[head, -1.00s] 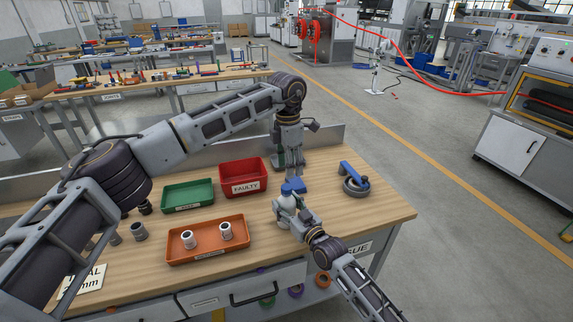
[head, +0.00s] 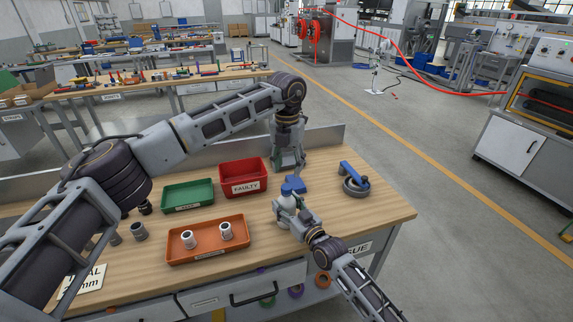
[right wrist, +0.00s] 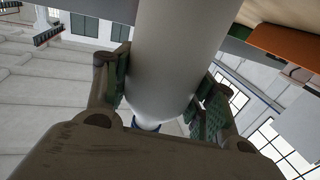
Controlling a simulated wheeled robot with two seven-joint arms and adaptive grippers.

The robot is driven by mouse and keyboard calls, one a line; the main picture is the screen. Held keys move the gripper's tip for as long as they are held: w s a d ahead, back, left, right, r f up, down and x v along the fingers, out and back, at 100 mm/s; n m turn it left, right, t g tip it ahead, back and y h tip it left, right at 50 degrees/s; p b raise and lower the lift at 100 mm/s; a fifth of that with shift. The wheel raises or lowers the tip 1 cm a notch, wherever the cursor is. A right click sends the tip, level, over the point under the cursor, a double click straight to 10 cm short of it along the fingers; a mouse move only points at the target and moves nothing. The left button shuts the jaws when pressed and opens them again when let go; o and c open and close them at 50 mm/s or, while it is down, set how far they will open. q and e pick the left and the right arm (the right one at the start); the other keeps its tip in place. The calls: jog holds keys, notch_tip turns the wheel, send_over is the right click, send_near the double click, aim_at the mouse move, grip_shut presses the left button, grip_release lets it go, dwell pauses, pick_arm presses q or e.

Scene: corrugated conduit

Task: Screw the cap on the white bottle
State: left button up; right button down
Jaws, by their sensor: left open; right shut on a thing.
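The white bottle (head: 285,225) stands near the front right part of the workbench, mostly hidden by my right gripper. My right gripper (head: 287,208) is shut around it. In the right wrist view, the bottle (right wrist: 178,55) fills the gap between the green-padded fingers (right wrist: 165,100). The blue cap (head: 293,185) is at the bottle's top; a blue edge of it (right wrist: 148,126) shows beyond the bottle's shoulder in the wrist view. How far it is threaded cannot be seen. My left gripper (head: 289,166) is open, pointing down just above and behind the cap.
An orange tray (head: 207,256) with two pale fittings lies left of the bottle. A red bin (head: 243,187) marked FAULTY and a green bin (head: 187,207) stand behind it. A blue-and-grey tool (head: 355,186) lies to the right. Bare wood surrounds these.

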aim_at(286, 187)
pick_arm(q)
jog(key=n, duration=0.4)
jog(key=shift+a, duration=0.1)
jog(key=n, duration=0.4)
jog(key=shift+a+n, duration=0.1)
jog(key=shift+n, duration=0.3)
jog(key=n, duration=0.4)
jog(key=shift+n, duration=2)
jog(key=shift+f, duration=0.1)
jog(key=shift+f, duration=3.95)
